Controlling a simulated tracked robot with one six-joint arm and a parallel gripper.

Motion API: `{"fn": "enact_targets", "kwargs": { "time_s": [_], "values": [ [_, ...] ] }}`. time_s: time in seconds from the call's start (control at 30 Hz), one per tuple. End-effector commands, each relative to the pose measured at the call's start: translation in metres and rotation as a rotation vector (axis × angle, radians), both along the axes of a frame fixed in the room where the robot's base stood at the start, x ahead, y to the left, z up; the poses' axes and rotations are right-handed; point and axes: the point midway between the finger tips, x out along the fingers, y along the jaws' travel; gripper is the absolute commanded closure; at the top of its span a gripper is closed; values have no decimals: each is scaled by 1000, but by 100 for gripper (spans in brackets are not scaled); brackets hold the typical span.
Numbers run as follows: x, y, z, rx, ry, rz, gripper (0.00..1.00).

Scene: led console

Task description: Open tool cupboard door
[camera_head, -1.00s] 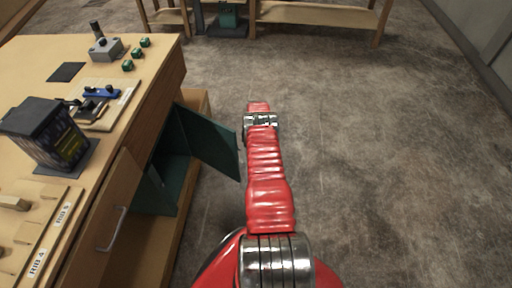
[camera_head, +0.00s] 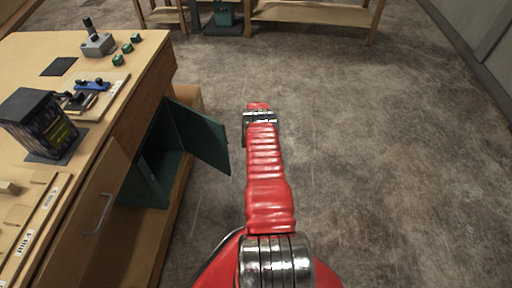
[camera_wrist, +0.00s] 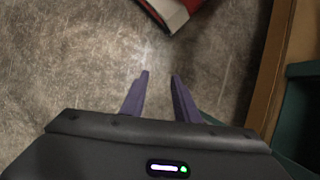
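A dark green cupboard (camera_head: 147,185) sits under the wooden workbench at the left of the head view. Its green door (camera_head: 200,138) stands open, swung out over the floor towards my arm. A wooden front panel with a metal handle (camera_head: 98,214) is nearer to me on the same bench; I cannot tell whether it is ajar. My gripper (camera_wrist: 160,75) shows in the wrist view with its two purple fingers apart, only floor between them. It is hidden in the head view. A green edge (camera_wrist: 302,70) and a wooden edge lie at the right of the wrist view, apart from the fingers.
The workbench top (camera_head: 100,55) carries a black box (camera_head: 38,122), a grey joystick unit (camera_head: 97,43), green blocks and labelled wooden strips. Another wooden bench (camera_head: 310,14) stands at the back. The concrete floor (camera_head: 380,150) to the right is clear.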

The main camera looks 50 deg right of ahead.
Motion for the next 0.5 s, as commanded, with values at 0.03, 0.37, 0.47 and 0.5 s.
{"fn": "enact_targets", "kwargs": {
  "time_s": [0.03, 0.37, 0.47, 0.5],
  "values": [
    [-1, 3, 2, 3, 2, 3, 72],
    [0, 25, 35, 13, 9, 36, 72],
    [6, 32, 58, 8, 5, 53, 72],
    [8, 35, 68, 5, 2, 61, 72]
  ]
}}
